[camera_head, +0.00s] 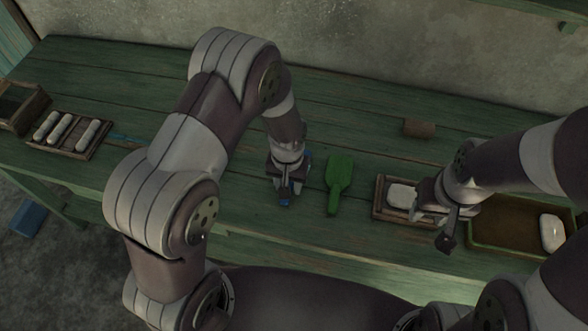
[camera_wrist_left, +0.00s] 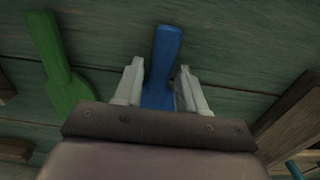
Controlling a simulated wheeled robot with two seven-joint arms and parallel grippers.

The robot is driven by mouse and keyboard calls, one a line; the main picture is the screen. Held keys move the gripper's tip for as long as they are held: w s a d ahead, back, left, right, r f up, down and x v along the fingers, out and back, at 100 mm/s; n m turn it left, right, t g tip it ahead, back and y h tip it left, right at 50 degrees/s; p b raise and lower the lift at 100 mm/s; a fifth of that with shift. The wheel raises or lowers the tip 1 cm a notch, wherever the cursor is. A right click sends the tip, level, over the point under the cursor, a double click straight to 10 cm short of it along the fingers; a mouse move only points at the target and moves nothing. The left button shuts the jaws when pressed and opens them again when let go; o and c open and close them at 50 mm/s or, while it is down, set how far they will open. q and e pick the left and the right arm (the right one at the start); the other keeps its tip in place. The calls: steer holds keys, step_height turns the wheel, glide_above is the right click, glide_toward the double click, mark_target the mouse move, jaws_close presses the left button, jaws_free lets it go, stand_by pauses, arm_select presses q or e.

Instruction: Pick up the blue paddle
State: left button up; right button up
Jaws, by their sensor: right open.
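The blue paddle (camera_wrist_left: 163,60) lies on the green plank table, mostly hidden under my left gripper in the head view, where bits of blue (camera_head: 285,202) show. My left gripper (camera_wrist_left: 160,80) is open, with one finger on each side of the paddle and a visible gap beside it; I cannot tell how high above the table the fingers are. My right gripper (camera_head: 445,222) is open and empty over the right edge of a small wooden tray.
A green paddle (camera_head: 340,178) lies just right of my left gripper. The small tray (camera_head: 378,205) holds a white block (camera_head: 402,196). A larger tray (camera_head: 500,247) stands at the right, a brown block (camera_head: 419,128) behind. Pale rolls (camera_head: 66,130) lie in a tray at the far left.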

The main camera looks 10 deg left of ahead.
arm_select(q)
jaws_close()
steer(key=shift+r, duration=0.1)
